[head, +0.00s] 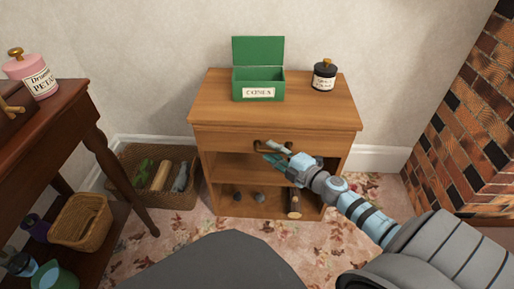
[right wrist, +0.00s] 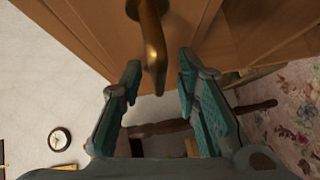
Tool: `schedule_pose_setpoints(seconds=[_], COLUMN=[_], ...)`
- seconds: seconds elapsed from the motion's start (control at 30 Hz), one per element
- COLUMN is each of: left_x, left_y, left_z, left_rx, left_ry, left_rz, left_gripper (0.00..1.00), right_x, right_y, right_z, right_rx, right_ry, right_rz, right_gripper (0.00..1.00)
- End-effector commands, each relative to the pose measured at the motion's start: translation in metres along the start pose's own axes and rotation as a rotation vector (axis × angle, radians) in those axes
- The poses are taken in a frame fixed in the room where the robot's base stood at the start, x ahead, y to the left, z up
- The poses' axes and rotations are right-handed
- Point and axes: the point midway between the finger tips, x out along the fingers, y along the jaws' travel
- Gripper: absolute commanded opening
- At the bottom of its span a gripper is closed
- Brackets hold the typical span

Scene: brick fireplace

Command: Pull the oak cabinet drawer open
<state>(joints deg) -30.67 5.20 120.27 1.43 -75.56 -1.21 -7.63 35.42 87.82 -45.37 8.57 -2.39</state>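The oak cabinet (head: 215,112) stands against the wall in the head view. Its drawer front (head: 222,141) sits under the top and looks flush with the frame. A brass handle (head: 257,146) is on the drawer, partly covered by my right gripper (head: 270,152). In the right wrist view the handle (right wrist: 153,50) hangs down between the two teal fingertips of the gripper (right wrist: 160,75). The fingers are apart, with a visible gap on each side of the handle. My left gripper is in neither view.
A green box (head: 258,77) with a raised lid and a dark jar (head: 324,76) stand on the cabinet. Open shelves below hold small items. A wicker basket (head: 183,198) is left of the cabinet, a dark table (head: 70,108) further left. A brick fireplace (head: 465,130) is at right.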

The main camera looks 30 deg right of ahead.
Motion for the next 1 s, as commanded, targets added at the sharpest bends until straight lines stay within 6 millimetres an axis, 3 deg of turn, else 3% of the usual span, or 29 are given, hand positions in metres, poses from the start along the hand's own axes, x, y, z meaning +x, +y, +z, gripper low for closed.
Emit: schedule_pose_setpoints(seconds=[0.3,0.5,0.9,1.0], left_x=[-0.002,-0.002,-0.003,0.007], left_y=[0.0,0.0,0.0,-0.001], left_z=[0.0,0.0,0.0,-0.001], left_rx=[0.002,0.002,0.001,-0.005], left_ry=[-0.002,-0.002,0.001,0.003], left_rz=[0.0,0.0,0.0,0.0], left_gripper=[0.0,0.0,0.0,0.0], right_x=[0.011,0.012,0.01,0.009], right_y=[0.001,0.0,0.0,0.0], right_z=[-0.009,-0.01,-0.011,-0.017], right_rx=[0.0,0.0,0.0,0.001], right_ry=[0.02,0.022,0.021,0.027], right_rz=[0.0,-0.001,-0.001,-0.002], right_gripper=[0.3,0.0,0.0,0.0])
